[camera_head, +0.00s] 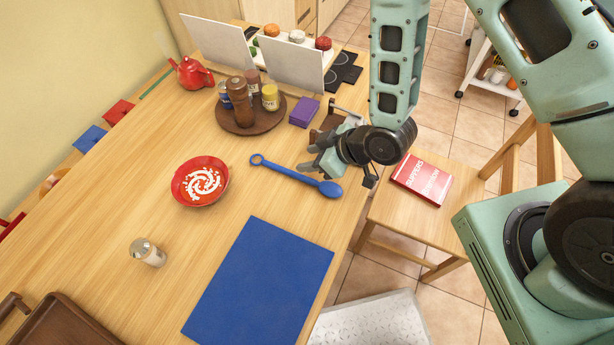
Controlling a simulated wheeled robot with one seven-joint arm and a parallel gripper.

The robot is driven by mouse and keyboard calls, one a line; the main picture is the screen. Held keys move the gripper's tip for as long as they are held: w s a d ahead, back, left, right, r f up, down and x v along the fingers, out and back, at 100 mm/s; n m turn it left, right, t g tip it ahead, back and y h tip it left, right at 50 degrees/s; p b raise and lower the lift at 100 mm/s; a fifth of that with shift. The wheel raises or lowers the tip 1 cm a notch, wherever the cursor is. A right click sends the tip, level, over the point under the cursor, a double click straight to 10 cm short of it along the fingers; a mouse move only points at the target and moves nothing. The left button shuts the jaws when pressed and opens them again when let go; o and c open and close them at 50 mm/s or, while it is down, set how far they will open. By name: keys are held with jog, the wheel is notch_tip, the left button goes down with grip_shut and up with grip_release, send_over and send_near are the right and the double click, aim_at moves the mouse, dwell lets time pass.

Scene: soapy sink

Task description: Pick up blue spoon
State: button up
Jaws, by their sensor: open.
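The blue spoon (294,175) lies flat on the wooden table. Its ring-shaped handle end points to the upper left and its bowl lies at the lower right, near the table's right edge. My gripper (311,162) is open and empty. It is just above and right of the spoon's handle in the picture, with its fingers pointing left. I cannot tell how high the fingers are over the table.
A red bowl (200,182) is left of the spoon, and a blue mat (259,283) is below it. A purple box (304,112) and a round wooden tray (273,122) with jars are behind. A chair (411,222) with a red book (422,179) stands right.

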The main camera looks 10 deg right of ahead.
jog(key=p, duration=0.2)
send_near(275, 165)
jog(key=x, duration=0.3)
jog(key=shift+s, duration=0.15)
jog(key=shift+w+a+f+p, duration=0.3)
jog(key=shift+w+a+f, duration=0.05)
jog(key=shift+a+f, duration=0.1)
jog(key=shift+p+x, duration=0.6)
jog(key=shift+x, duration=1.4)
grip_shut()
